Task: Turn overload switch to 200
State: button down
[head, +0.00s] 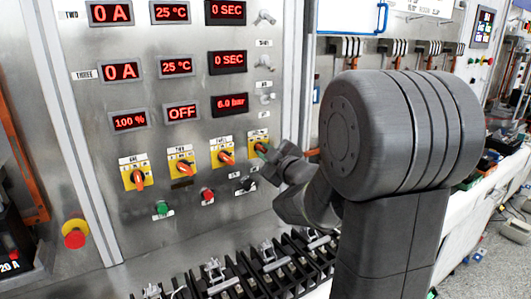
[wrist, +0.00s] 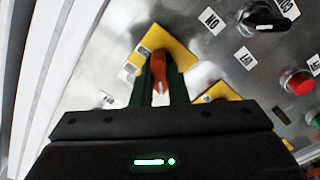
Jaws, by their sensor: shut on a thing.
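A row of orange rotary switches on yellow plates runs along the steel panel in the head view. My gripper (head: 266,150) is at the rightmost switch (head: 257,137) of this row; its label is too small to read. In the wrist view, my gripper (wrist: 160,85) has its dark fingers on both sides of the orange knob (wrist: 159,70) and is shut on it. The yellow plate (wrist: 178,48) looks tilted in that view. The fingers hide part of the knob, and the scale marks are not legible.
Three similar switches (head: 180,162) sit to the left. Below them are a green button (head: 162,208), a red button (head: 207,196) and a black selector (head: 247,184). Red displays (head: 130,120) are above. Several black breakers (head: 230,275) line the front below the panel.

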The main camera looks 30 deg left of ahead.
jog(key=m, duration=0.4)
jog(key=shift+m, duration=0.3)
jog(key=m, duration=0.4)
jog(key=shift+r+m+p, duration=0.1)
jog(key=shift+m+p, duration=0.2)
jog(key=m+p, duration=0.1)
jog(key=m, duration=0.3)
jog(key=shift+w, duration=0.1)
jog(key=shift+m+p, duration=0.6)
jog(key=shift+m, duration=1.6)
jog(key=c, duration=1.4)
grip_release()
jog(key=shift+c, duration=0.2)
